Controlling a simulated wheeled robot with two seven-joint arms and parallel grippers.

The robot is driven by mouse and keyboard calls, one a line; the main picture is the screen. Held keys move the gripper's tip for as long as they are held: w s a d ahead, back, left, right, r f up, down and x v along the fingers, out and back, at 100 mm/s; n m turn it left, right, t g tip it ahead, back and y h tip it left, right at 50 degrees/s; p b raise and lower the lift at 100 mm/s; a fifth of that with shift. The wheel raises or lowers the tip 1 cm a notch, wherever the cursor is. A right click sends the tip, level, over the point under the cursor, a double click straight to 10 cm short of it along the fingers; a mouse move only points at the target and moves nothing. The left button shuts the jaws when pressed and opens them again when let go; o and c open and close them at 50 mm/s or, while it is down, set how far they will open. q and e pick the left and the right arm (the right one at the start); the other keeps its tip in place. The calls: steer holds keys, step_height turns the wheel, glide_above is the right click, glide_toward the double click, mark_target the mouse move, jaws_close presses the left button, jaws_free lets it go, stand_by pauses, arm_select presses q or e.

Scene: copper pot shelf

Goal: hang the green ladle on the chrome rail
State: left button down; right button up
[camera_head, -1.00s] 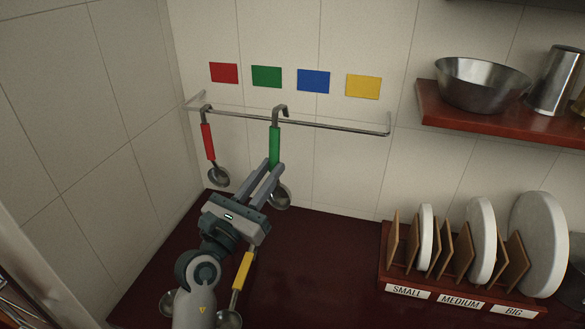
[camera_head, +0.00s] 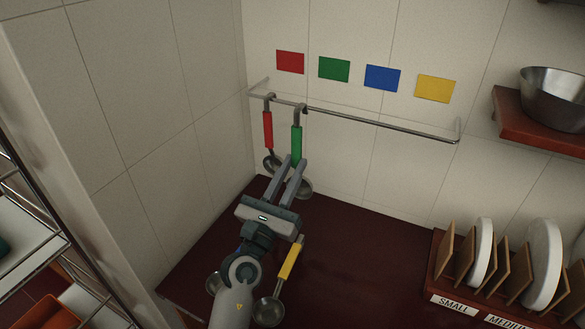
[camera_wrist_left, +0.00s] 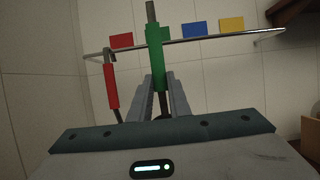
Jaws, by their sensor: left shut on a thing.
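The green ladle (camera_head: 297,143) hangs upright, with its hook at the height of the chrome rail (camera_head: 380,124) in the head view. I cannot tell whether the hook rests over the rail or stands just in front. In the wrist view the green handle (camera_wrist_left: 155,62) crosses the rail (camera_wrist_left: 210,38), with the stem rising above it. My left gripper (camera_head: 294,164) is shut on the green ladle near the lower end of its handle. The bowl is partly hidden behind the fingers. My right gripper is not in view.
A red ladle (camera_head: 268,131) hangs on the rail close to the left. Red, green (camera_head: 334,69), blue and yellow cards are on the wall above. A yellow-handled ladle (camera_head: 289,262) lies low by my arm. The rail's right part is free. A plate rack (camera_head: 437,284) stands right.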

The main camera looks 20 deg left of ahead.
arm_select(q)
steer(key=w+d+f+b, duration=0.1)
steer(key=w+f+b, duration=0.1)
steer(key=w, duration=0.5)
steer(key=shift+w+d+f, duration=0.3)
steer(key=shift+w+f, duration=0.1)
steer(key=shift+f, duration=0.1)
stand_by(0.7)
stand_by(0.6)
steer(key=c, duration=1.6)
jaws_free()
steer(key=shift+s+f+b, duration=0.1)
steer(key=shift+f+b, duration=0.05)
steer(key=shift+b, duration=0.15)
